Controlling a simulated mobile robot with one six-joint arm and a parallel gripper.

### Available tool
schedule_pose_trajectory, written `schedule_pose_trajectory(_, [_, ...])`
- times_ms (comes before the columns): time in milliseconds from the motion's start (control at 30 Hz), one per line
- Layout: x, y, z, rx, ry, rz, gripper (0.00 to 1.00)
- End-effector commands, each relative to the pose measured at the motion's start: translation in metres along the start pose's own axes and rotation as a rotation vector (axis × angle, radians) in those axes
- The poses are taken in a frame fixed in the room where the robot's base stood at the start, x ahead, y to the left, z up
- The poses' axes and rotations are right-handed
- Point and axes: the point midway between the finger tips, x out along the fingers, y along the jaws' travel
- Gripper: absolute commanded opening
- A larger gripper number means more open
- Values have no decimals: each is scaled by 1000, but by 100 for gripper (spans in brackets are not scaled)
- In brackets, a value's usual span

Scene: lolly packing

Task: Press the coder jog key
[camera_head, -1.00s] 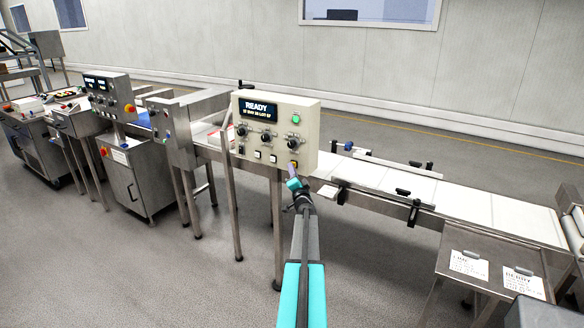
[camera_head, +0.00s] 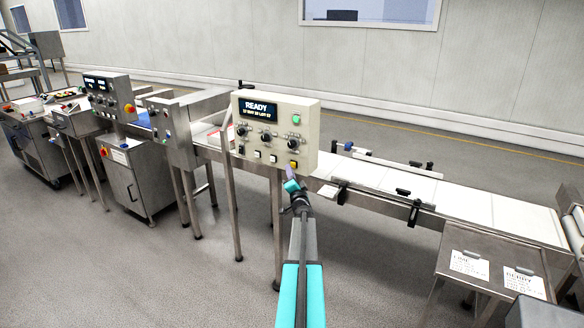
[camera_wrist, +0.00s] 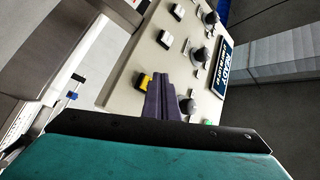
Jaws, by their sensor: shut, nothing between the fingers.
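The coder's cream control box (camera_head: 308,140) stands on a post beside the conveyor, its lit display (camera_head: 258,109) reading READY. No label shows which is the jog key. My gripper (camera_head: 289,172) is shut and empty, just below and in front of the yellow key. In the wrist view, the dark fingers (camera_wrist: 161,98) overlap the face beside the yellow key (camera_wrist: 145,80); I cannot tell whether they touch it.
Dark knobs (camera_head: 266,137) and a green button (camera_head: 296,119) sit higher on the box. The conveyor (camera_head: 465,197) with guide rails runs to the right behind it. A metal table (camera_head: 490,262) with two labelled cards stands at lower right. Open floor lies in front.

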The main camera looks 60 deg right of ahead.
Motion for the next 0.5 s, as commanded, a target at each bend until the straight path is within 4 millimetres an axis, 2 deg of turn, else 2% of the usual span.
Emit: schedule_pose_trajectory(500, [-22, -15, 16, 0, 0, 0, 0])
